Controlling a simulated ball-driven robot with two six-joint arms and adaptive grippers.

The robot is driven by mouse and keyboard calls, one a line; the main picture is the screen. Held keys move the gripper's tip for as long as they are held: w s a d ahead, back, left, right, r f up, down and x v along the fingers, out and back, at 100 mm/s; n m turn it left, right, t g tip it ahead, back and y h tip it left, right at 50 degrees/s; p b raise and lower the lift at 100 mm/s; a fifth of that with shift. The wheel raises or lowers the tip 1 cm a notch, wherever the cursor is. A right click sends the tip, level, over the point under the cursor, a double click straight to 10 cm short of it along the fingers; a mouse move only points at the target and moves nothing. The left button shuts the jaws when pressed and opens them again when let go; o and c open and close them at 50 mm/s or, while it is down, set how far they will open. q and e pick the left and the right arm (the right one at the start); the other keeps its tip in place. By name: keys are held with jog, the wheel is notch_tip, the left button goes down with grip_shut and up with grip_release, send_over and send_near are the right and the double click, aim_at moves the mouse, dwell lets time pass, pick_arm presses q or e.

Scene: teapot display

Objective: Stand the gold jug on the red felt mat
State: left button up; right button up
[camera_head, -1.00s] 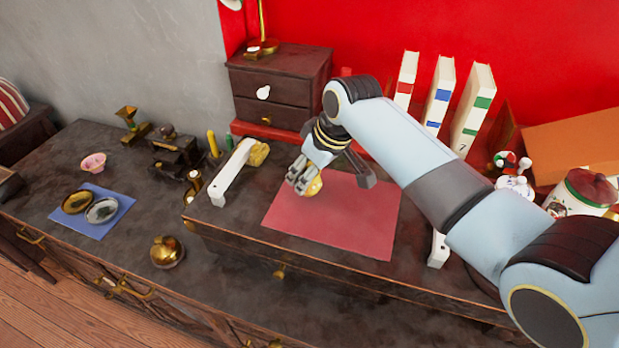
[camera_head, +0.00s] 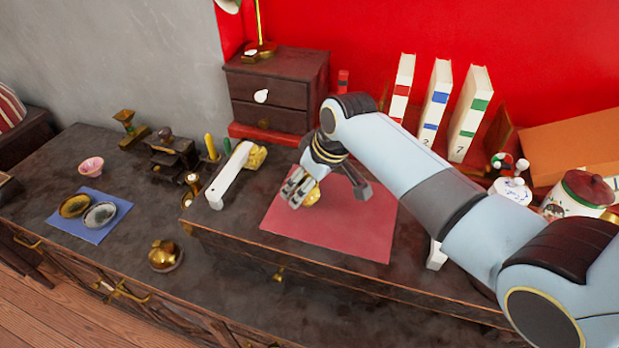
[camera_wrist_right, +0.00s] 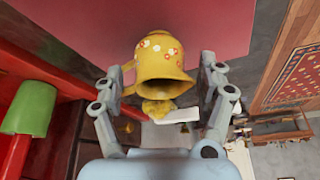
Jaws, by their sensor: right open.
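The gold jug (camera_wrist_right: 165,64), with painted flowers, is between the fingers of my right gripper (camera_wrist_right: 160,78) in the right wrist view. Its mouth faces the camera and its base points toward the red felt mat. The fingers are spread, with gaps on both sides of the body. In the head view the jug (camera_head: 312,197) is over the mat (camera_head: 345,235), mostly hidden behind the fingers of the right gripper (camera_head: 326,191). It looks upright, but the contact under its base is hidden. My left gripper is not in view.
A white bar-shaped handle (camera_head: 231,176) lies left of the mat. A small drawer chest (camera_head: 268,92) and several books (camera_head: 437,105) stand behind. A gold lidded pot (camera_head: 165,253) is at the lower left.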

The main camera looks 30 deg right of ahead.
jog(key=v, duration=1.2)
jog(key=shift+p, duration=0.3)
